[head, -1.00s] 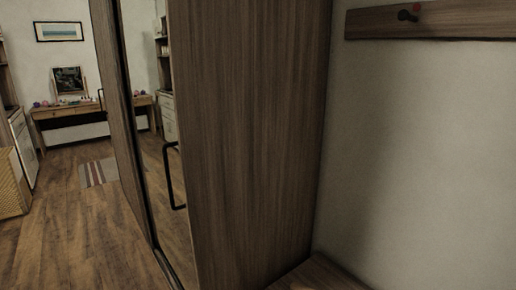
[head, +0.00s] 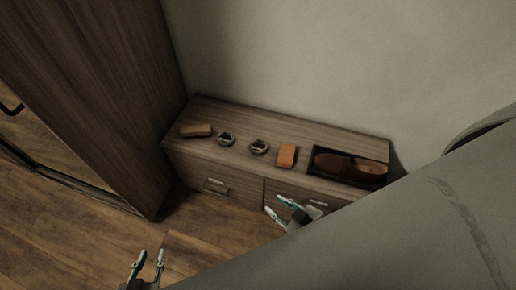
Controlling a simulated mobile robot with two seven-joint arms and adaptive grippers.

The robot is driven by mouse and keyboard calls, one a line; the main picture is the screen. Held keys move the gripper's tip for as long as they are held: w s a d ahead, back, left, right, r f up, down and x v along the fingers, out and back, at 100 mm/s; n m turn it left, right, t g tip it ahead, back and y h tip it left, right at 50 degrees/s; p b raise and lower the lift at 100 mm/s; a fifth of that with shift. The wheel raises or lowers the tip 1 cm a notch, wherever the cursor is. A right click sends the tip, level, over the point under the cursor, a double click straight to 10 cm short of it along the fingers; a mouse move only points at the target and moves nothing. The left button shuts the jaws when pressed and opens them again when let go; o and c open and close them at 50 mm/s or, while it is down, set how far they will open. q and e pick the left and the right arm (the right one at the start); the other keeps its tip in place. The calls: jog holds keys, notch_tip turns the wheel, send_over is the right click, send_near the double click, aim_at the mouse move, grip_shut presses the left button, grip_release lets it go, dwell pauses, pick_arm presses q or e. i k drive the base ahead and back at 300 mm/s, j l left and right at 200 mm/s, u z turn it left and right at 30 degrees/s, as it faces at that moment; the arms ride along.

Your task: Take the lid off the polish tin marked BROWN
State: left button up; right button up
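Two small round tins stand on top of a low wooden cabinet (head: 235,118). The left tin (head: 226,139) and the right tin (head: 259,147) both look dark with a pale rim. Their markings are too small to read, so I cannot tell which is BROWN. My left gripper (head: 149,257) is open and empty, low at the bottom left, over the floor and well apart from the tins. My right gripper (head: 277,206) is open and empty in front of the cabinet drawers, below and to the right of the tins in the picture.
A brown brush-like block (head: 196,130) lies left of the tins. An orange-brown block (head: 287,156) lies right of them. A dark tray (head: 311,168) with brown shoes (head: 333,164) stands at the cabinet's right end. A tall wardrobe (head: 95,85) borders the left, and a wall (head: 320,60) the back.

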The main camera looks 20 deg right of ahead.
aim_at(258, 146)
jog(key=j+z, duration=0.45)
jog(key=z, duration=0.25)
jog(key=k+j+z, duration=0.15)
jog(key=z, duration=0.2)
jog(key=k+j+z, duration=0.1)
jog(key=k+j, duration=0.15)
jog(key=j, duration=0.2)
jog(key=k+j+z, duration=0.15)
jog(key=j, duration=0.25)
jog(key=k+j+z, duration=0.1)
jog(key=k+j, duration=0.25)
